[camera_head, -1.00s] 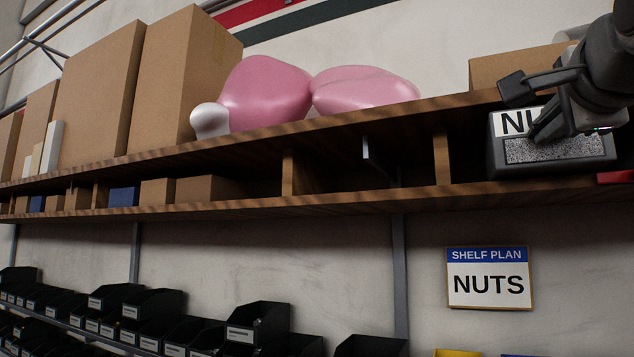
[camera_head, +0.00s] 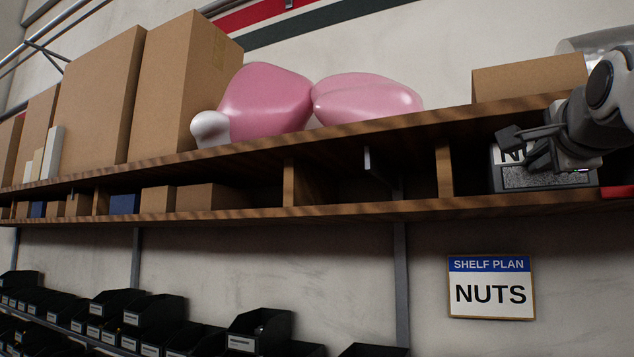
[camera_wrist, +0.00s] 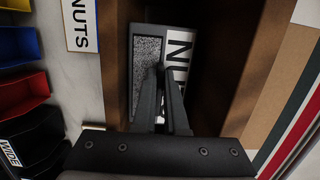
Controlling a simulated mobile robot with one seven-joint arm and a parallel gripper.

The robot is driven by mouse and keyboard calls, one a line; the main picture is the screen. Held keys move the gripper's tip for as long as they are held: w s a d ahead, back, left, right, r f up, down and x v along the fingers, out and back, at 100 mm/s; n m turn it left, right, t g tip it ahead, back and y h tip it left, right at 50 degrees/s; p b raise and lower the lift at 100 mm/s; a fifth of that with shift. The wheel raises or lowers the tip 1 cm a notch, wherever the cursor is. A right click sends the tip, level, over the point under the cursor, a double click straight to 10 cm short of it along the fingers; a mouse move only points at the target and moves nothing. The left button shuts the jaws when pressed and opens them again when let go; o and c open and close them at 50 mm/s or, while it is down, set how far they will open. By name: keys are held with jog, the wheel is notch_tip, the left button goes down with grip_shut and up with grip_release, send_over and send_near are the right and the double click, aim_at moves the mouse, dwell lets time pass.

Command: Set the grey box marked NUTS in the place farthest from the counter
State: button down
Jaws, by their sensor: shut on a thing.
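The grey box marked NUTS (camera_head: 515,180) is in the right-hand opening between the upper and lower shelf boards, right of a wooden divider (camera_head: 444,168). Its white label is partly covered by my gripper (camera_head: 528,150). In the wrist view my gripper (camera_wrist: 163,75) is shut at the near face of the box (camera_wrist: 147,55), which sits between wooden boards. Whether the box rests fully on the lower board (camera_head: 340,212) is hard to tell. A SHELF PLAN sign reading NUTS (camera_head: 490,288) hangs on the wall below. I cannot make out the counter.
Openings left of the divider hold cardboard boxes (camera_head: 208,193) and a blue box (camera_head: 124,200); one beside the divider (camera_head: 370,180) looks empty. A red item (camera_head: 617,192) lies at the right on the lower board. Pink bulky shapes (camera_head: 265,100) and large cartons stand above. Black bins (camera_head: 258,328) are below.

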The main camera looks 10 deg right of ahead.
jog(key=shift+s, duration=0.1)
jog(key=c, duration=0.9)
grip_release()
jog(key=shift+f, duration=0.2)
jog(key=b+v, duration=0.3)
jog(key=v, duration=1.4)
jog(key=shift+s+r, duration=0.1)
jog(key=shift+s, duration=0.1)
jog(key=w+a+f+n+g+y, duration=0.2)
jog(key=w+a+f+n, duration=0.15)
jog(key=f, duration=0.55)
jog(key=w+a+f+n+g+y, duration=0.1)
jog(key=w+a+f+n+y, duration=0.3)
jog(key=f, duration=0.6)
jog(key=w+a+f+n+g, duration=0.2)
jog(key=f+n, duration=0.3)
jog(key=f, duration=0.4)
jog(key=s+a+f+n+g, duration=0.2)
jog(key=f+n, duration=0.1)
jog(key=f, duration=0.5)
jog(key=s+a+f+n+g, duration=0.2)
jog(key=a+f+n, duration=0.1)
jog(key=f, duration=0.6)
jog(key=s+a+f+n+g+y, duration=0.1)
jog(key=s+a+f+n+g, duration=0.1)
jog(key=f, duration=0.7)
jog(key=shift+s+a+n, duration=0.2)
jog(key=shift+s+n, duration=0.25)
jog(key=shift+n, duration=0.5)
